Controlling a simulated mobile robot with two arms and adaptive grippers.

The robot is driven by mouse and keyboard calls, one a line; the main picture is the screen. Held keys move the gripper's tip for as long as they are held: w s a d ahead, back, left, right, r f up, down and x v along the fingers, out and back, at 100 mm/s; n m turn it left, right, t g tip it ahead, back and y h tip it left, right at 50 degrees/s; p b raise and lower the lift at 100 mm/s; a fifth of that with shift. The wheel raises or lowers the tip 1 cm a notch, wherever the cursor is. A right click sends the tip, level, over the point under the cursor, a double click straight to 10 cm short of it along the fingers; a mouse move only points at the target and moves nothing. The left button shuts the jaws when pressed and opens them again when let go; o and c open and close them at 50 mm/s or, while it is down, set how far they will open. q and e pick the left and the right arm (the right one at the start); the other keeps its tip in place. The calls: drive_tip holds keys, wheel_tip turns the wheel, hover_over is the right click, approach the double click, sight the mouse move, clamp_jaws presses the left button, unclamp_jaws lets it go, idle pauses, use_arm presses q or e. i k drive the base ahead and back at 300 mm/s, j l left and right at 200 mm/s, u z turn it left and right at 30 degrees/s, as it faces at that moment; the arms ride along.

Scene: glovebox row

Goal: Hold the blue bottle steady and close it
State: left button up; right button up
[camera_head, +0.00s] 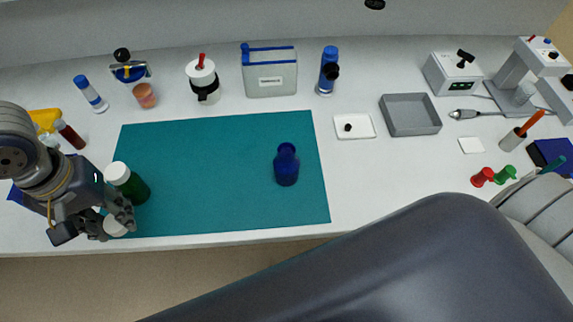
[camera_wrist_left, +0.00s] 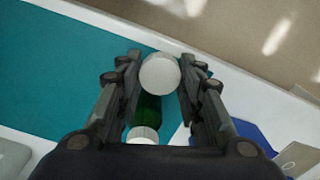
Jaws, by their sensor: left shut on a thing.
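The blue bottle (camera_head: 286,168) stands upright on the right part of the teal mat (camera_head: 230,210). Its neck shows no distinct cap. My left gripper (camera_head: 117,226) is far to the left of it, at the mat's front left corner. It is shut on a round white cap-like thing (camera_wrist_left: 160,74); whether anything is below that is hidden. In the left wrist view the fingers (camera_wrist_left: 160,85) stand on both sides of the white thing. A small black piece (camera_head: 348,128), perhaps a cap, lies on a white tray (camera_head: 363,133). My right gripper is not in view.
A green bottle (camera_head: 136,189) with a white lid stands close beside my left gripper. The mat's middle is clear. My dark arm covers the front right.

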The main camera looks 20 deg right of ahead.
sight(285, 164)
drive_tip(key=z, duration=0.95)
drive_tip(key=k+j+z, duration=0.25)
drive_tip(key=k+j, duration=0.35)
drive_tip(key=k, duration=0.1)
